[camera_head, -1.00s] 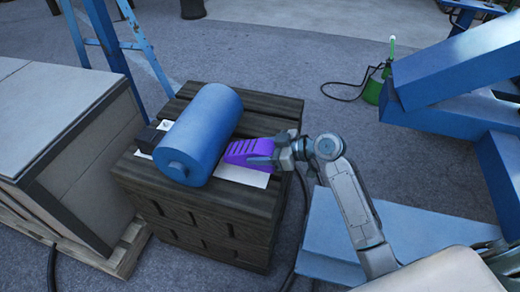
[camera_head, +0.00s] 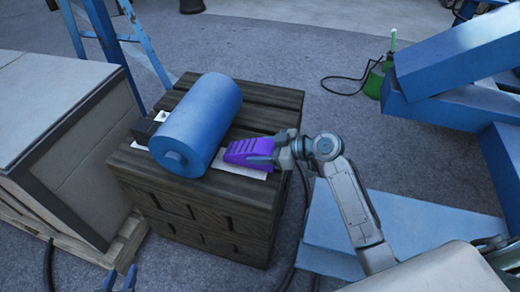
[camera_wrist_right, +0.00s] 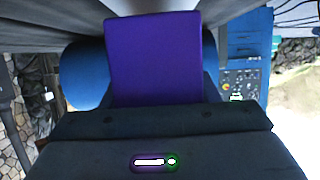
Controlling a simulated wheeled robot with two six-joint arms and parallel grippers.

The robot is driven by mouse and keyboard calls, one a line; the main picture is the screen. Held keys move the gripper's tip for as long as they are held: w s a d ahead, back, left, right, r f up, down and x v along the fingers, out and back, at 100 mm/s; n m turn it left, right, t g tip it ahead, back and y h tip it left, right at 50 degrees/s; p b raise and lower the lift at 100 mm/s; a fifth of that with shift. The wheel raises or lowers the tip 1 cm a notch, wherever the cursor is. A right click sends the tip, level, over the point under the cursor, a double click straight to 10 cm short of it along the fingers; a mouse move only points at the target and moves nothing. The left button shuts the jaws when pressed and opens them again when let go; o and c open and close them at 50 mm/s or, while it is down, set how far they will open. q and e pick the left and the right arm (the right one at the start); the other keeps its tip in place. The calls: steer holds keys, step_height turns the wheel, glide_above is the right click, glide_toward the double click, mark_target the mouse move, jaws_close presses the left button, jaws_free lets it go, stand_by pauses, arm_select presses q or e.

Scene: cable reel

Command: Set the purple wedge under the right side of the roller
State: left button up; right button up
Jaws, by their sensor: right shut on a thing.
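The blue roller (camera_head: 203,118) lies on a dark wooden crate (camera_head: 262,112). The purple wedge (camera_head: 246,150) is at the roller's right side, on or just above a white strip (camera_head: 232,170) on the crate top. Its thin end is close to the roller; I cannot tell if they touch. My right gripper (camera_head: 266,158) is shut on the wedge's thick end. In the right wrist view the wedge (camera_wrist_right: 155,60) extends from the gripper toward the blue roller (camera_wrist_right: 86,75). My left gripper (camera_head: 120,281) shows only its blue fingertips, apart and empty, at the bottom edge.
A dark block (camera_head: 146,128) sits at the roller's left side. A large grey box (camera_head: 60,120) on a pallet stands left of the crate, with a blue ladder (camera_head: 105,35) behind. Blue beams (camera_head: 455,60) and a green canister (camera_head: 374,84) are at the right.

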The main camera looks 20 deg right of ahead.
steer(key=shift+f+b, duration=0.35)
steer(key=shift+f, duration=0.05)
steer(key=shift+f+b, duration=0.35)
steer(key=shift+f, duration=0.1)
steer(key=shift+w+a, duration=0.4)
steer(key=shift+a, duration=0.2)
arm_select(q)
steer(key=w+a+r+t, duration=0.1)
steer(key=w+r+t, duration=0.3)
steer(key=r, duration=0.4)
steer(key=shift+w+r+t, duration=0.35)
steer(key=shift+t, duration=0.45)
arm_select(e)
steer(key=shift+w+a, duration=0.6)
steer(key=shift+a, duration=0.3)
steer(key=o, duration=1.5)
steer(key=shift+f, duration=0.1)
steer(key=shift+f, duration=0.1)
